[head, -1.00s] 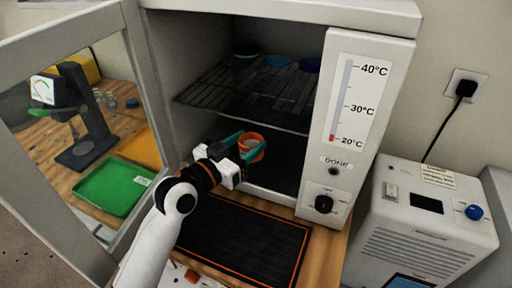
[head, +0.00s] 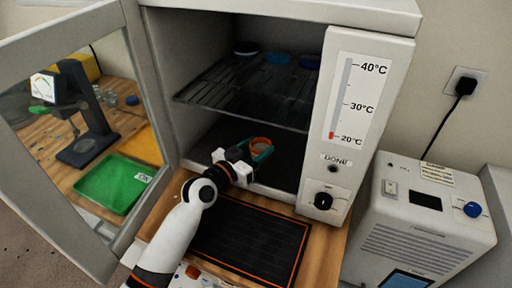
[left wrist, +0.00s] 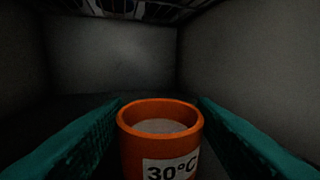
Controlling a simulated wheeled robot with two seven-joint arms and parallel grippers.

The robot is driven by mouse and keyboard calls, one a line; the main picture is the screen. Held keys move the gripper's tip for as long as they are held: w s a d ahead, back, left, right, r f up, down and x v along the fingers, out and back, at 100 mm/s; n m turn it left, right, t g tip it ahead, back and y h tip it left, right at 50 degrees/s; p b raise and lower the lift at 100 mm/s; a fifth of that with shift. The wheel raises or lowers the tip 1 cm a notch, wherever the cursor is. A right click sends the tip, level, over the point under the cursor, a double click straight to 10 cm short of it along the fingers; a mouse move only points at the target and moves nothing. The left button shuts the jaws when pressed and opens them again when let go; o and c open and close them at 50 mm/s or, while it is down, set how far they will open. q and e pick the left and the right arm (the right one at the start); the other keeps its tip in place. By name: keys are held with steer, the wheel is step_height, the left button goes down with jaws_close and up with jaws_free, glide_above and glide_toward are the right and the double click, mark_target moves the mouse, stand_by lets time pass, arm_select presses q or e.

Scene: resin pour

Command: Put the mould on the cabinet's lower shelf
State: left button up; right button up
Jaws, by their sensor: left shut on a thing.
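The mould is an orange round cup (head: 261,145) with pale contents and a label reading 30°C, seen in the left wrist view (left wrist: 160,130). My left gripper (head: 258,150) is shut on it, with teal fingers on both sides. It holds the mould upright inside the cabinet (head: 345,150), below the wire shelf. The lower shelf (head: 284,174) is the dark floor of the cabinet. I cannot tell whether the mould touches it. My right gripper is not in view.
The wire upper shelf (head: 250,93) hangs above the gripper and holds several dark and blue round things at the back. The open glass door (head: 150,90) stands to the left. A black mat (head: 250,245) lies in front, and a white machine (head: 420,220) stands at the right.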

arm_select(q)
steer(key=shift+f+b, duration=0.2)
steer(key=shift+b, duration=0.1)
steer(key=o, duration=1)
steer(key=shift+r+p, duration=0.25)
steer(key=shift+p, duration=0.05)
steer(key=shift+s+a+f, duration=0.1)
steer(key=shift+s+a, duration=0.1)
steer(key=shift+s, duration=0.05)
steer(key=b+v, duration=0.1)
steer(key=v, duration=0.5)
steer(key=shift+s+a, duration=0.25)
steer(key=shift+s, duration=0.1)
